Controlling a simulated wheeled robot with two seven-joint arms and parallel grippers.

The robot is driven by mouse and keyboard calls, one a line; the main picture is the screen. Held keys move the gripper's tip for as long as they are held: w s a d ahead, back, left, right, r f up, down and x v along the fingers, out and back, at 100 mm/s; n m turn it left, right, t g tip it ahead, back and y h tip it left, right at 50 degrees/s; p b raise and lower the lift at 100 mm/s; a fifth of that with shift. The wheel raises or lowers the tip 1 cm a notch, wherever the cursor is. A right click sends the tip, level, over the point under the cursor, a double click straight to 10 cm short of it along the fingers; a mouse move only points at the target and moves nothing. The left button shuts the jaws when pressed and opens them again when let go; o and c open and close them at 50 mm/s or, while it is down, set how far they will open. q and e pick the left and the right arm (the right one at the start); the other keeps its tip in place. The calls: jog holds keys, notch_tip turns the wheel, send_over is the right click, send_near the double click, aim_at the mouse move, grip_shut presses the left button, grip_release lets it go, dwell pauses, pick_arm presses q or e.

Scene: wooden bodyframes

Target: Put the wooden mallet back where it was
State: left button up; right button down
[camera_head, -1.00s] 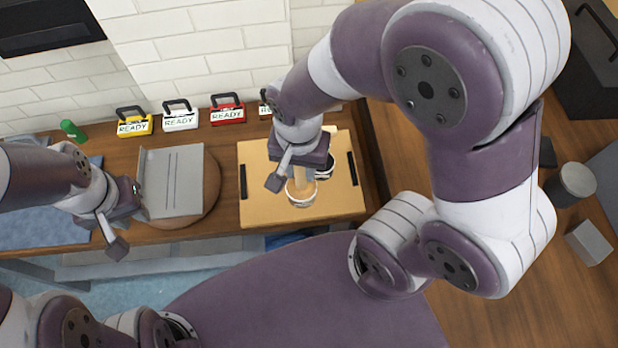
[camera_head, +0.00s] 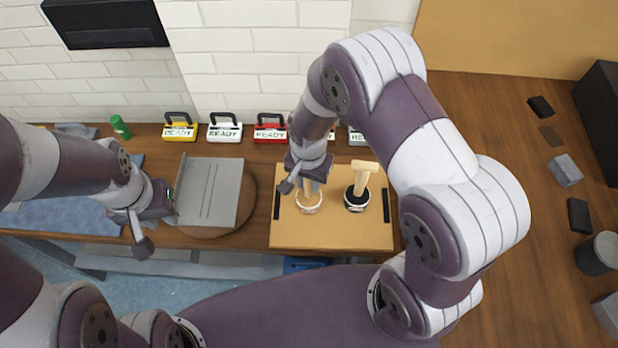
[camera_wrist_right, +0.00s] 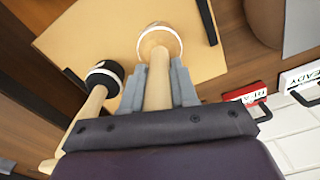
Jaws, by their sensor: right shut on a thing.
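The wooden mallet has a pale wooden head with a white band (camera_head: 308,203) and points head down over the left part of the tan board. My right gripper (camera_head: 308,176) is shut on its handle, and the right wrist view shows the handle (camera_wrist_right: 158,92) between the two grey fingers. I cannot tell whether the head touches the board. A black-headed mallet (camera_head: 356,200) stands head down to its right, apart from it; it also shows in the right wrist view (camera_wrist_right: 104,75). My left gripper (camera_head: 162,203) is at the left edge of a grey sheet; its fingers are unclear.
The tan board (camera_head: 330,236) has black handles at both sides. The grey sheet (camera_head: 215,185) lies on a round wooden board (camera_head: 247,208). Several READY boxes, such as the red one (camera_head: 270,132), stand along the wall. A green bottle (camera_head: 121,127) stands at left.

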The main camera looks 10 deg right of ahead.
jog(key=shift+s+f, duration=0.1)
jog(key=shift+f, duration=0.05)
jog(key=c, duration=0.9)
grip_release()
jog(key=shift+o, duration=0.2)
jog(key=shift+r, duration=0.55)
notch_tip(320, 180, up, 11)
jog(key=shift+s+f+b, duration=0.1)
jog(key=shift+b, duration=0.7)
jog(key=s+d+r+n+t, duration=0.1)
jog(key=s+d+n, duration=0.6)
jog(key=s, duration=0.1)
jog(key=shift+s+r, duration=0.2)
jog(key=shift+r, duration=0.05)
